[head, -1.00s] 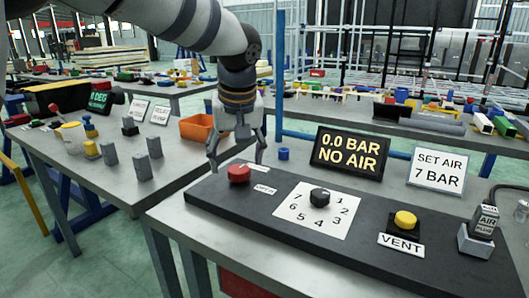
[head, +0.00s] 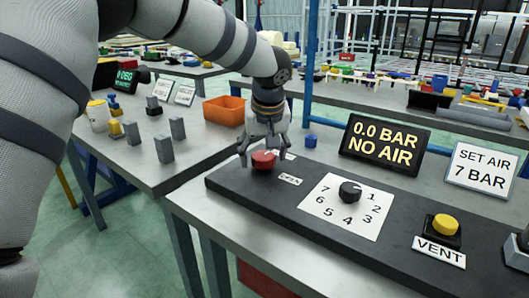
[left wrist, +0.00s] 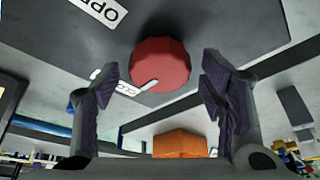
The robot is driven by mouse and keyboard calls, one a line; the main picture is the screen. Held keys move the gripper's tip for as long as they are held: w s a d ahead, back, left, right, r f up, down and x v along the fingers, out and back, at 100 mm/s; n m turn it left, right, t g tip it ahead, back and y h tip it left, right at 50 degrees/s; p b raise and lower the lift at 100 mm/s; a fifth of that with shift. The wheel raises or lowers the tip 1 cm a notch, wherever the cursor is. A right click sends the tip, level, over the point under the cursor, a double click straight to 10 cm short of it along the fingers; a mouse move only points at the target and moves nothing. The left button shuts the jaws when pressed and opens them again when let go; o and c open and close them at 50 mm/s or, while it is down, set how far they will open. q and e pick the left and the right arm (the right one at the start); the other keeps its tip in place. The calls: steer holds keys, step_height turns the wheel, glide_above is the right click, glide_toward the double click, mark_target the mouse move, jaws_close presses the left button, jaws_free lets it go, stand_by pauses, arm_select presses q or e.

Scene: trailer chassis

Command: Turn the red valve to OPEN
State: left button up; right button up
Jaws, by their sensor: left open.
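The red valve (head: 264,160) is a round knob at the left end of the black panel (head: 232,184). My left gripper (head: 263,154) is open above it, pointing down, its fingers at either side of the knob. In the left wrist view the valve (left wrist: 160,62) sits ahead of and between the two open fingers (left wrist: 158,90), with no clear contact. A white pointer mark (left wrist: 149,86) on its rim faces a partly hidden label (left wrist: 126,89). The OPEN label (left wrist: 102,10) is at the upper left there, and in front of the valve in the head view (head: 290,180).
Right of the valve are a black dial (head: 349,191) on a numbered plate and a yellow VENT button (head: 445,225). A display (head: 385,145) reads 0.0 BAR NO AIR; a sign (head: 482,170) reads SET AIR 7 BAR. An orange bin (head: 224,110) stands behind on the left table.

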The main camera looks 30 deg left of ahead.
arm_select(q)
steer(key=c, duration=1.2)
steer(key=shift+o, duration=0.2)
